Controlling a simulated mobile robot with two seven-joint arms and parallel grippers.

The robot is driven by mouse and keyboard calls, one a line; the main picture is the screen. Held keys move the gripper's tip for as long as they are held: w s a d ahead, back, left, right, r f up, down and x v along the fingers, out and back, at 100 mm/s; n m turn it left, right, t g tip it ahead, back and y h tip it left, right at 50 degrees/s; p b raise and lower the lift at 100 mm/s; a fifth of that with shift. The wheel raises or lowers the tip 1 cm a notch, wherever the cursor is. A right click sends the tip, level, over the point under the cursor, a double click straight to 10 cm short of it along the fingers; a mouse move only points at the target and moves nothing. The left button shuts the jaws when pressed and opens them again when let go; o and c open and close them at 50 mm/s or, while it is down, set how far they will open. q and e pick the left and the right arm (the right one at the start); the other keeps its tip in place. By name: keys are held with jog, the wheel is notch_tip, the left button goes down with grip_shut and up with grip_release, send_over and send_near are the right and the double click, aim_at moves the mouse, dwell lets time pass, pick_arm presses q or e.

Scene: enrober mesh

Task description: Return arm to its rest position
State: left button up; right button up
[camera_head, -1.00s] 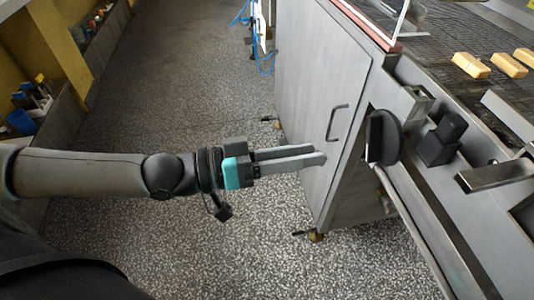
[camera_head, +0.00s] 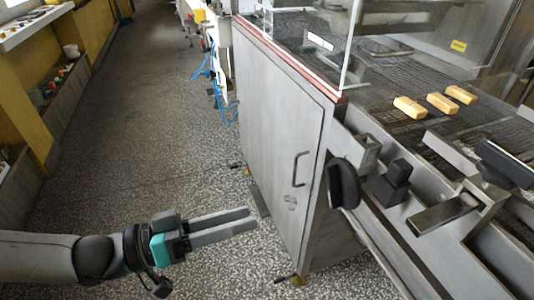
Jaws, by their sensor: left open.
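My left arm comes in from the lower left. My left gripper (camera_head: 252,219) has its two grey fingers pointing right, with a small gap between them and nothing in it. It hangs over the speckled floor, left of the steel cabinet (camera_head: 275,130) and apart from it. My right gripper is not in view.
The cabinet has a handle (camera_head: 299,168) on its door and a black knob (camera_head: 342,183) at its side. Blue hoses (camera_head: 207,65) hang at the back. The floor (camera_head: 130,130) between is clear.

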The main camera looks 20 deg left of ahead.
pick_arm(q)
jog(key=w+a+f+t+y+p, duration=0.25)
jog(key=w+a+f+y, duration=0.55)
jog(key=f, duration=0.5)
jog(key=a+f+n+g+y+p, duration=0.1)
jog(key=a+f+y, duration=0.1)
jog(key=a+f, duration=0.3)
jog(key=a+f+g+y+p, duration=0.1)
jog(key=a+f, duration=0.1)
jog(key=f, duration=0.5)
jog(key=s+a+f+n+g+y+p, duration=0.15)
jog(key=s+f+g+y, duration=0.25)
jog(key=s+f, duration=0.8)
jog(key=s+d+f+g+p, duration=0.1)
jog(key=s+d+f+g, duration=0.1)
jog(key=s, duration=0.6)
jog(key=s+d+f+g, duration=0.3)
jog(key=s+d+f, duration=0.1)
jog(key=s+f, duration=0.3)
jog(key=shift+s+d+p, duration=0.3)
jog(key=shift+s+p, duration=0.05)
jog(key=shift+s, duration=0.45)
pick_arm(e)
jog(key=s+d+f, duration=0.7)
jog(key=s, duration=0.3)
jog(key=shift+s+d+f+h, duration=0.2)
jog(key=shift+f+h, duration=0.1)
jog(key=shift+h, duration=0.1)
